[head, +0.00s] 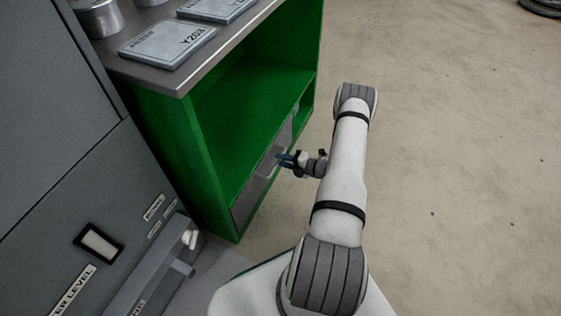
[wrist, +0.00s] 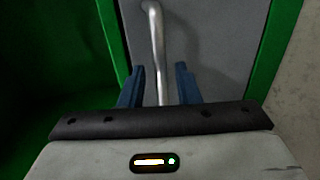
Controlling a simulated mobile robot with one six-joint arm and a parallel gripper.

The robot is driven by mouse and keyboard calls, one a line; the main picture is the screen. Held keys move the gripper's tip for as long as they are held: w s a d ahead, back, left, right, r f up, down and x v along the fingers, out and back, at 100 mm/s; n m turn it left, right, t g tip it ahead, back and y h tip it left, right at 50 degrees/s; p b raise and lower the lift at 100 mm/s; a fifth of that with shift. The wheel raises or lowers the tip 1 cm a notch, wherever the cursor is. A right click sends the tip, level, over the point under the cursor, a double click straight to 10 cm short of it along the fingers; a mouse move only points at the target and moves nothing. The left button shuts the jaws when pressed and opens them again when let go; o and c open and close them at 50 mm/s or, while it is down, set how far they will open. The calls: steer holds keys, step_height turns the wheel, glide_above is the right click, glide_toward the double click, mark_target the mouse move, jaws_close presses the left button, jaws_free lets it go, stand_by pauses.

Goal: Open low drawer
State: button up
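The low drawer (head: 246,203) has a grey front set in the bottom of the green cabinet (head: 195,150), and looks closed. Its metal bar handle (wrist: 157,40) runs down the picture in the wrist view, bent at its upper end. My gripper (head: 284,160) is at the drawer front in the head view. In the wrist view its blue fingers (wrist: 160,84) are open, one on each side of the handle bar, with a gap on both sides. The lower part of the handle is hidden behind the gripper body.
An open green shelf space (head: 245,105) lies above the drawer. Filter boxes (head: 167,43) and metal cans (head: 98,17) sit on the grey top. A grey machine (head: 90,220) stands at the left. The floor (head: 450,170) at the right is clear, with a coiled cable (head: 542,8) far off.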

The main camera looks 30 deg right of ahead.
steer(key=shift+x, duration=1)
steer(key=shift+c, duration=0.3)
jaws_close()
